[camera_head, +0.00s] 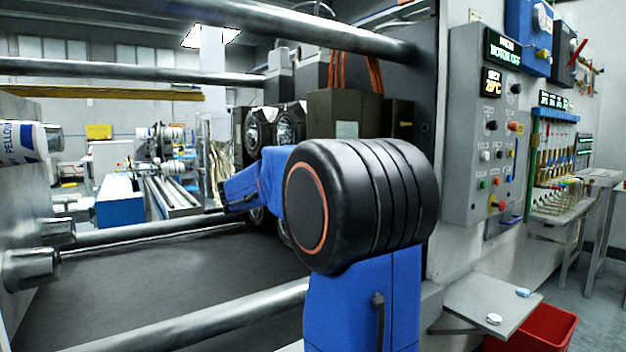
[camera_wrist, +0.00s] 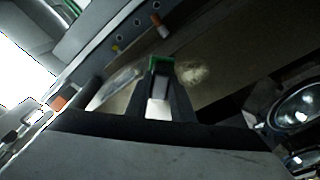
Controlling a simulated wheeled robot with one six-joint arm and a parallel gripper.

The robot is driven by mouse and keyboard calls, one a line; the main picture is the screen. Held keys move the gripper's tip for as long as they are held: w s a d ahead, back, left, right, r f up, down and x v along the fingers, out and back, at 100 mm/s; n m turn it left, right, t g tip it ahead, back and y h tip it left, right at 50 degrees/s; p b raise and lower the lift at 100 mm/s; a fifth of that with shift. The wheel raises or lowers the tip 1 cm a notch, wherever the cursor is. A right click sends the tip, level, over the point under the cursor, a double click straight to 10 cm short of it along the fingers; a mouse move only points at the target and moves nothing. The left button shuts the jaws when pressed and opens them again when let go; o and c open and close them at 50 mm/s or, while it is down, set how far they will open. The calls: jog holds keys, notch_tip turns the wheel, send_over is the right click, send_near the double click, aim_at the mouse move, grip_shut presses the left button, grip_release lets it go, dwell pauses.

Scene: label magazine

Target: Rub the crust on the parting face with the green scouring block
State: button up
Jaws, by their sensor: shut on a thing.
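The parting face (camera_wrist: 235,60) is a dark brownish plate in front of the fingers. A pale, blotchy patch of crust (camera_wrist: 193,72) lies on it just right of the block. I cannot tell whether the block touches the face. In the head view my blue and black arm reaches toward the mould and hides the gripper, the block and the crust.
Round metal mould cavities (camera_head: 286,127) stand beside the dark mould block (camera_head: 345,112); one cavity (camera_wrist: 298,108) is near at right in the wrist view. Steel tie bars (camera_head: 140,232) cross the machine. A control panel (camera_head: 487,125), small shelf (camera_head: 490,300) and red bin (camera_head: 540,330) are at right.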

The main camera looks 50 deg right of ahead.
jog(key=shift+w+r, duration=0.1)
jog(key=shift+r, duration=0.55)
jog(key=w+d, duration=0.1)
jog(key=w, duration=0.6)
jog(key=shift+d, duration=0.3)
jog(key=shift+w+a+f, duration=0.1)
jog(key=shift+w+a, duration=0.25)
jog(key=shift+a, duration=0.7)
jog(key=shift+w+a, duration=0.2)
jog(key=shift+a, duration=0.75)
jog(key=shift+w+a, duration=0.25)
jog(key=shift+a, duration=0.7)
jog(key=a, duration=0.3)
jog(key=shift+w, duration=0.35)
